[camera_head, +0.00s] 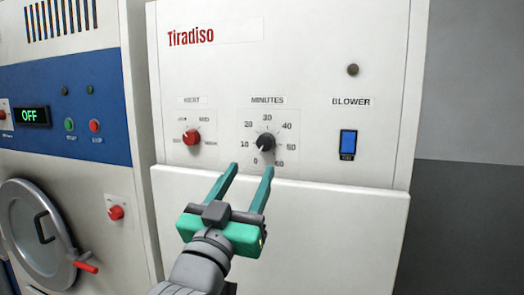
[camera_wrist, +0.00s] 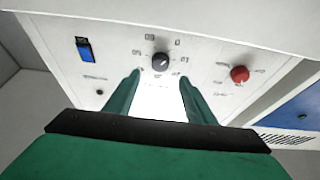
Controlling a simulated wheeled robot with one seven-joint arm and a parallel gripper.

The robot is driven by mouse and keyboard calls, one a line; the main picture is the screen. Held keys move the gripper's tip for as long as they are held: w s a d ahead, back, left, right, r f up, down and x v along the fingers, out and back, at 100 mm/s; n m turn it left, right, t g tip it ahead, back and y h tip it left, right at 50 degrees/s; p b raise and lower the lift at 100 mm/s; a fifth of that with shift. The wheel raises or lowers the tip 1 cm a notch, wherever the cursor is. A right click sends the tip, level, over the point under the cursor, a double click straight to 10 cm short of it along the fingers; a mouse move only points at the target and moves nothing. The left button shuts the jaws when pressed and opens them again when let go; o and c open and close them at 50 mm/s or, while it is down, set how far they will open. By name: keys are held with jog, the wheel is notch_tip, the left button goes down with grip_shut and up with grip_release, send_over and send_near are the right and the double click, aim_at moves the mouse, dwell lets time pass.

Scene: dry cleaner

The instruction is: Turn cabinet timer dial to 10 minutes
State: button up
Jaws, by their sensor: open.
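The black minutes timer dial (camera_head: 266,142) is on the white cabinet panel (camera_head: 320,60), inside a ring of marks from 0 to 60. Its pointer seems to face the lower left, between 0 and 10, but the exact mark is too small to tell. The dial also shows in the wrist view (camera_wrist: 160,61), where the panel appears upside down. My gripper (camera_head: 252,168) is open and empty, its green fingertips just below the dial in the head view. In the wrist view the fingertips (camera_wrist: 160,76) lie on either side of the dial's line, apparently not touching it.
A red heat knob (camera_head: 192,137) is left of the dial. A blue blower switch (camera_head: 348,144) is to the right. The lower white panel (camera_head: 330,220) juts out below. A machine with a round door (camera_head: 35,225) and red knob (camera_head: 116,212) stands left.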

aim_at(264, 145)
jog(key=x, duration=0.9)
jog(key=shift+w, duration=0.2)
jog(key=c, duration=1)
